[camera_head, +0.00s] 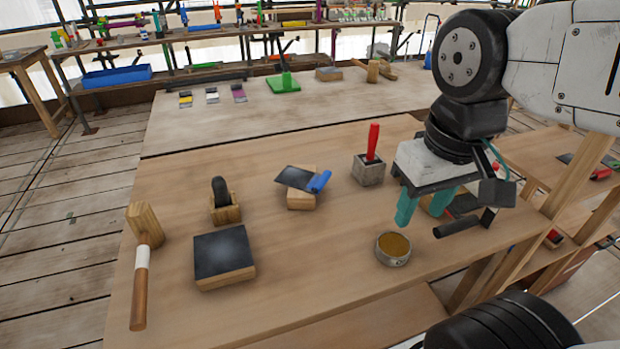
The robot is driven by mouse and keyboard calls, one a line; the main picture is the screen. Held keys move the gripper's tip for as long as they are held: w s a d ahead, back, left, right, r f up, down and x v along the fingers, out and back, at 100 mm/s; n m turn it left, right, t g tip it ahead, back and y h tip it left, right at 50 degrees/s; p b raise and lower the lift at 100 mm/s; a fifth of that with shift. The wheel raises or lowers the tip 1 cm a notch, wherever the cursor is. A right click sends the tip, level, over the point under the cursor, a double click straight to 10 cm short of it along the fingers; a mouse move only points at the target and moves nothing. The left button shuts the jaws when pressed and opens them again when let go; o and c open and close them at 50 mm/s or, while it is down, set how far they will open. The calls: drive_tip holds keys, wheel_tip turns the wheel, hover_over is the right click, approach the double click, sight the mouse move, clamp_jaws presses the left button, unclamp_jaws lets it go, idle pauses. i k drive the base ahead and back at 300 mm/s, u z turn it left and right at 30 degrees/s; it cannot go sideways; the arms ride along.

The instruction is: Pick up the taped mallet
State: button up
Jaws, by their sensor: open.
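The taped mallet (142,257) lies at the left end of the near wooden table. It has a blocky wooden head at the far end and a brown handle with a band of white tape just below the head. The handle points toward the table's front edge. A second wooden mallet (374,71) lies on the far table and shows no tape. My gripper (420,212) is at the right side of the near table, far from the taped mallet. Its teal fingers are apart and point down, with nothing visible between them.
A dark-topped block (224,256) stands just right of the taped mallet. A wooden holder (225,209) with a dark tool, a block with a blue-handled scraper (302,182), a stone block with a red-handled tool (371,161) and a round tin (393,248) stand between it and my gripper.

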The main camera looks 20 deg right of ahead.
sight(142, 221)
drive_tip(key=z, duration=2.1)
drive_tip(key=k, duration=1.6)
drive_tip(key=u, duration=2.1)
drive_tip(key=i, duration=1)
